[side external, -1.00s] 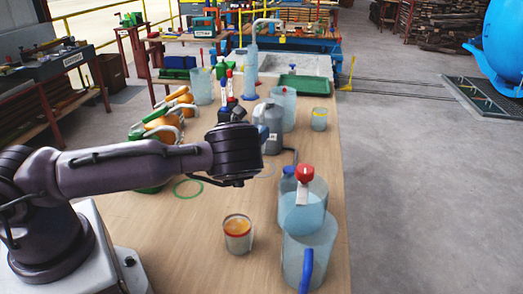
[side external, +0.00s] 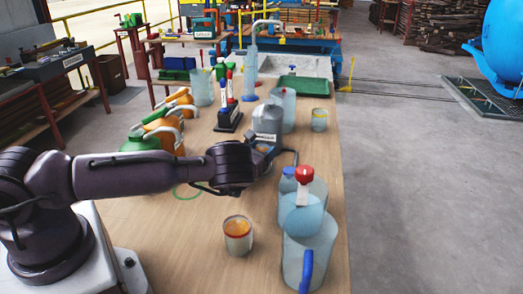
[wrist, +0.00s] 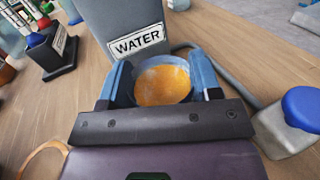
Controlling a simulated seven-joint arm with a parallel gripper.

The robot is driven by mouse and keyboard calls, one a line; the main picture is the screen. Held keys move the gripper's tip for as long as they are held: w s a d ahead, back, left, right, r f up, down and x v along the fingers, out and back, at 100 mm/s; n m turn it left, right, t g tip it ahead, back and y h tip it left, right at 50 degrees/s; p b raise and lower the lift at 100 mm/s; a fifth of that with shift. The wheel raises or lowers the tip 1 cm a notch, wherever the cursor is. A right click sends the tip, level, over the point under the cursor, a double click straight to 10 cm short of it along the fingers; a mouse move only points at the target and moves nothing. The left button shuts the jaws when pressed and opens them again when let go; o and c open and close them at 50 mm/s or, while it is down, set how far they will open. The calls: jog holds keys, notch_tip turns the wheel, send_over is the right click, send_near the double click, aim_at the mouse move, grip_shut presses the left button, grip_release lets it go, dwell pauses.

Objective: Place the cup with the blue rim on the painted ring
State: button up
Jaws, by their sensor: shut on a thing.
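My gripper (wrist: 163,88) is shut on a cup (wrist: 162,82) with orange contents; its fingers press on opposite sides. The cup's rim looks bluish grey. In the side view my wrist hides most of the cup, beside the grey water jug. A green ring (side external: 178,194) on the table shows only in part, to the left of my gripper and behind my arm. Another cup (side external: 238,237), with a red rim and orange contents, stands nearer the camera. A yellow-rimmed cup (side external: 319,120) stands at the back right. I cannot tell the held cup's height over the table.
The grey jug (wrist: 120,15) labelled WATER stands right ahead of the cup. A blue-capped bottle (wrist: 300,115) is at the right, with a hose behind. A marker rack (side external: 229,118), orange jugs (side external: 164,133) and clear pitchers (side external: 308,250) crowd the table (side external: 200,250); its near left is clear.

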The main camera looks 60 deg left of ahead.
jog(key=o, duration=0.9)
